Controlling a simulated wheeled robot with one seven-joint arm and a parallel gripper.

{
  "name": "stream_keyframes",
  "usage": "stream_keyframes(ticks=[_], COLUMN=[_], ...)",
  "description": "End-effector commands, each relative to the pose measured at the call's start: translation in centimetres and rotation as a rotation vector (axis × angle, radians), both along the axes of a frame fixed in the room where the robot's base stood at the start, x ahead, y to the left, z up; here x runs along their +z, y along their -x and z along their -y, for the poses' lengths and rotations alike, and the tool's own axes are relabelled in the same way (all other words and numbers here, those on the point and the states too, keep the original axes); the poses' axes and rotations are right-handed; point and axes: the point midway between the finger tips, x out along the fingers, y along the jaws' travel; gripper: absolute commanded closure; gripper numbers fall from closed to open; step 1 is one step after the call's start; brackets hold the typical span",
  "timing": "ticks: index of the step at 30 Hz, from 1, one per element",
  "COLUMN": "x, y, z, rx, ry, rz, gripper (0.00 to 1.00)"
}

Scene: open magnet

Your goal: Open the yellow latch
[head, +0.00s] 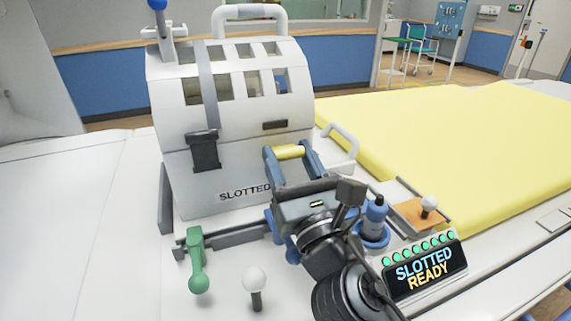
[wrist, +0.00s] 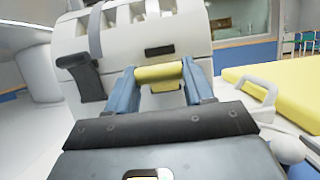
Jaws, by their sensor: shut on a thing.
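The yellow latch (head: 290,151) is a short yellow bar on the front of the white slotted housing (head: 185,185), near its right side. My gripper (head: 289,157) reaches up to it from the front, with one blue finger at each end of the bar. In the wrist view the latch (wrist: 160,74) lies between the two fingertips (wrist: 160,78), and the fingers are shut on it.
A black clasp (head: 204,151) is left of the latch. A green lever (head: 197,263), a white knob (head: 255,277) and a blue knob (head: 375,213) stand nearby. A display (head: 427,268) reads "SLOTTED READY". A yellow pad (head: 450,140) lies right; white surface left is clear.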

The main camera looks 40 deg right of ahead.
Motion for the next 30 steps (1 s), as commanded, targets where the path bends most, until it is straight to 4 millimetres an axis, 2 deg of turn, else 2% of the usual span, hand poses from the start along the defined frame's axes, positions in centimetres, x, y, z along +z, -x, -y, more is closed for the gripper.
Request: stream_keyframes(ticks=[2, 3, 9, 19, 30], x=[-0.1, -0.1, -0.1, -0.5, -2.8], y=[0.0, 0.0, 0.0, 0.6, 5.5], z=[0.1, 0.1, 0.0, -0.2, -1.8], rx=[-0.003, -0.003, -0.002, 0.000, 0.001], ry=[0.001, 0.001, 0.001, 0.000, 0.000], rz=[-0.003, -0.003, -0.002, -0.002, -0.003], gripper=[1.00, 0.45, 0.26, 0.26, 0.26])
